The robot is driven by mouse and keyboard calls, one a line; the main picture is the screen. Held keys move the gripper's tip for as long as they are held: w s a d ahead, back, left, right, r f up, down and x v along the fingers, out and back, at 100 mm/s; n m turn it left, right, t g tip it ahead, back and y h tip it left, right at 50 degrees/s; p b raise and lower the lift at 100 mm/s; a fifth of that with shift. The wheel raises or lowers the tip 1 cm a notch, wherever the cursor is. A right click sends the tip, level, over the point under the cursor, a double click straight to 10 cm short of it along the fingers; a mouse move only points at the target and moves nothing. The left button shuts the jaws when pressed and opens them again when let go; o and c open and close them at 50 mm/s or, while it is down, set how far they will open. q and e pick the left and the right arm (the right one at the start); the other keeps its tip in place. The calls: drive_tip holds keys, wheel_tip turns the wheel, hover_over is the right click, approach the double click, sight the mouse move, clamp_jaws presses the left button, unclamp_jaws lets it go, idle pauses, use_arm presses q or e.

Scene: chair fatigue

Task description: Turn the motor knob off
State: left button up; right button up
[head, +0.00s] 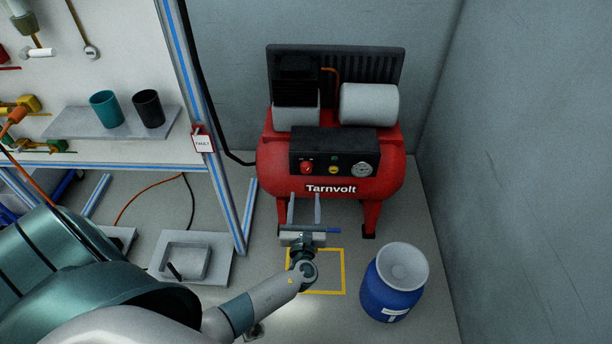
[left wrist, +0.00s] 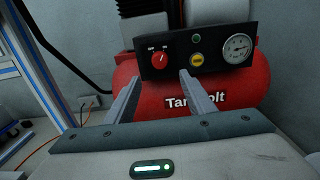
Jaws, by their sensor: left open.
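The motor knob (head: 306,167) is a red round knob at the left of the black control panel (head: 343,169) on the red Tarnvolt compressor (head: 268,160). In the left wrist view the knob (left wrist: 159,58) shows a light pointer mark, with small labels at its upper left and upper right that are hard to read. My left gripper (head: 304,196) is open and empty, with its two fingers pointing at the compressor below the panel. In the left wrist view the fingertips (left wrist: 160,80) are apart, below and around the line of the knob, not touching it. My right gripper is not in view.
A yellow button (left wrist: 197,60), a green light (left wrist: 196,38) and a pressure gauge (left wrist: 237,48) share the panel. A blue drum (head: 390,290) stands at right, by the grey wall. A workbench frame with a FAULT tag (head: 203,143) stands at left. Yellow floor tape (head: 343,272) lies below my gripper.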

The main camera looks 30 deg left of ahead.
sight(306, 171)
use_arm(q)
drive_tip(key=x, duration=0.9)
drive_tip(key=shift+w+a+b, duration=0.15)
drive_tip(key=shift+w+b, duration=0.25)
drive_tip(key=shift+w+a, duration=0.35)
drive_tip(key=shift+w, duration=0.15)
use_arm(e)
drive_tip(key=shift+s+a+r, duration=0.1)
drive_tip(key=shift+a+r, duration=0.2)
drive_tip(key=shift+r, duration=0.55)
use_arm(q)
drive_tip(key=c, duration=1.1)
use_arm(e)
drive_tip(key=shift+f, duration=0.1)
